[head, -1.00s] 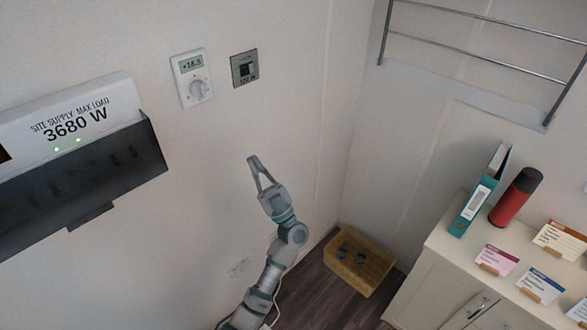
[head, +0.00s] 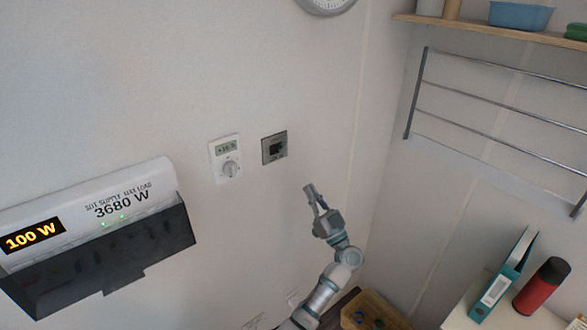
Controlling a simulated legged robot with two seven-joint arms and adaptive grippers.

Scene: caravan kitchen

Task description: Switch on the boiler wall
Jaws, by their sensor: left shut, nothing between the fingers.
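A small square metal wall switch (head: 274,148) with a dark rocker is on the white wall, just right of a white thermostat (head: 225,159) with a dial and a small display. I cannot read the switch's label or tell its position. My left gripper (head: 313,193) is in front of the wall, below and to the right of the switch, apart from it. Its fingers are closed with nothing between them and point up and slightly left. My right gripper is not in view.
A white supply box (head: 88,211) reading 100 W and 3680 W juts from the wall at left, with a dark lower part. A metal rack (head: 500,107), a shelf (head: 490,31), a teal binder (head: 505,276) and a red flask (head: 541,287) are at right. A wooden crate (head: 372,312) is low.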

